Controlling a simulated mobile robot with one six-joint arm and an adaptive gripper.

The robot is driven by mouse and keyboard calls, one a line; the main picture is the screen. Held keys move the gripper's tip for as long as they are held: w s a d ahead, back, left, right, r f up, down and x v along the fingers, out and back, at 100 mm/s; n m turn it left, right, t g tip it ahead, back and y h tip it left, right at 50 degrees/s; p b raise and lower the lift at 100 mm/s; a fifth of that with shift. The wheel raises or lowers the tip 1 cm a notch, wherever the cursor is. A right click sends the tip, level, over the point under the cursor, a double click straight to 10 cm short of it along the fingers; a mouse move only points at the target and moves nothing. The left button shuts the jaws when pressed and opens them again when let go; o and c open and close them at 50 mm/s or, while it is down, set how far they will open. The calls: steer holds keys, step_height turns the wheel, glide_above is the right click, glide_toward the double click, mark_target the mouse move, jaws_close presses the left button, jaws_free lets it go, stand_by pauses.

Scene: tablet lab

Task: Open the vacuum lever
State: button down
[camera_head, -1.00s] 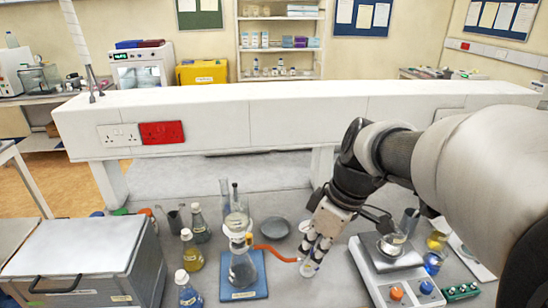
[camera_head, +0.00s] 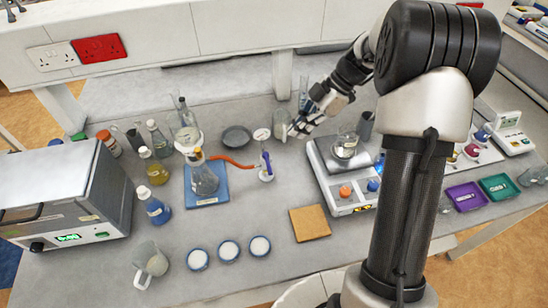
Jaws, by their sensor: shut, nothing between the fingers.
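The vacuum valve stand (camera_head: 266,175) is a small white post on the bench with a round gauge (camera_head: 262,134) at its top. A purple-blue lever (camera_head: 266,160) stands roughly upright along the post; its exact setting is too small to tell. An orange hose (camera_head: 232,161) runs from the post to the filter flask (camera_head: 204,180) on a blue mat (camera_head: 206,195). My gripper (camera_head: 296,129) is shut and empty, behind and to the right of the valve stand, apart from the lever.
A stirring hotplate (camera_head: 340,195) with a beaker stands right of the valve. A glass vessel (camera_head: 281,122) stands close to my gripper. A grey dish (camera_head: 237,137) lies behind the hose. Several bottles stand left of the flask.

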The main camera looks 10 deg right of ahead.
steer(key=b, duration=0.1)
glide_toward(268, 164)
steer(key=s+a+f, duration=0.1)
steer(key=a+f, duration=0.3)
steer(key=f, duration=0.1)
steer(key=shift+s+a, duration=0.2)
steer(key=shift+a, duration=0.1)
